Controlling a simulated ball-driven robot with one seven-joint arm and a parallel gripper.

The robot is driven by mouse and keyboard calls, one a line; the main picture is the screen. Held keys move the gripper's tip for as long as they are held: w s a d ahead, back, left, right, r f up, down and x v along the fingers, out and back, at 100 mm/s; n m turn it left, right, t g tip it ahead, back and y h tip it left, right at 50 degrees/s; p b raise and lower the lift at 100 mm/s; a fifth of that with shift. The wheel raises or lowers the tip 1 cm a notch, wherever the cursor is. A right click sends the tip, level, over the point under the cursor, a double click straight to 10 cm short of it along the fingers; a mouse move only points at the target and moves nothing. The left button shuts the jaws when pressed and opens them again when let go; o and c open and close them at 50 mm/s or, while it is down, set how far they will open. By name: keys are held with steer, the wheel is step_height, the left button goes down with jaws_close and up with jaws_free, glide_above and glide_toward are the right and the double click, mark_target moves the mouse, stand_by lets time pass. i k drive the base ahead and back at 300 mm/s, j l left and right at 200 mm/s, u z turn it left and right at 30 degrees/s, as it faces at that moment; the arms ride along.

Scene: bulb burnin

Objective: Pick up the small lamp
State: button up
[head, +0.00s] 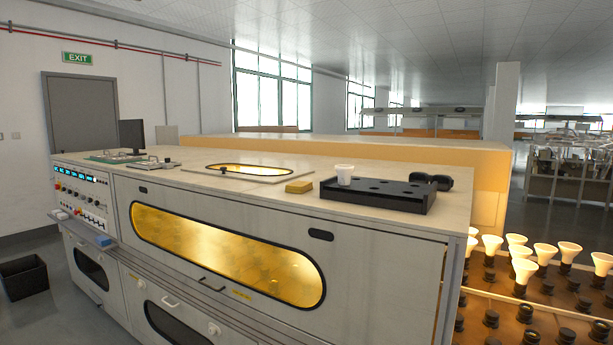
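A small pale lamp (344,174), shaped like a short cup with its wide end up, stands upright at the left back part of a black tray (372,202). The tray has several dark round holes and lies on the top of a long light cabinet (245,188). Whether the lamp sits in a hole cannot be told. My gripper is not in view.
Dark goggles (430,181) lie at the tray's right end. A yellow block (299,187) lies left of the tray, near a framed glowing window (249,170). Several lit lamps (545,252) stand in a socket rack on the right. Grey floor (40,255) shows at left.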

mark_target(344, 171)
steer(key=i+j+u, duration=0.3)
steer(key=j+u, duration=0.15)
steer(key=j, duration=0.3)
steer(key=i+j+u, duration=0.45)
steer(key=j, duration=0.2)
steer(key=i+j+u, duration=0.75)
steer(key=i+u, duration=0.2)
steer(key=i+z, duration=0.3)
steer(key=i+j+z, duration=0.15)
steer(key=i+z, duration=0.2)
steer(key=i, duration=0.15)
steer(key=i+j+z, duration=0.3)
steer(key=i+z, duration=0.2)
steer(key=z, duration=0.2)
steer(key=i+j+z, duration=0.1)
steer(key=z, duration=0.35)
steer(key=i+j+z, duration=0.25)
steer(key=z, duration=0.15)
steer(key=i+j+z, duration=0.2)
steer(key=z, duration=0.2)
steer(key=i+j+z, duration=0.1)
steer(key=j+z, duration=0.15)
steer(key=z, duration=0.15)
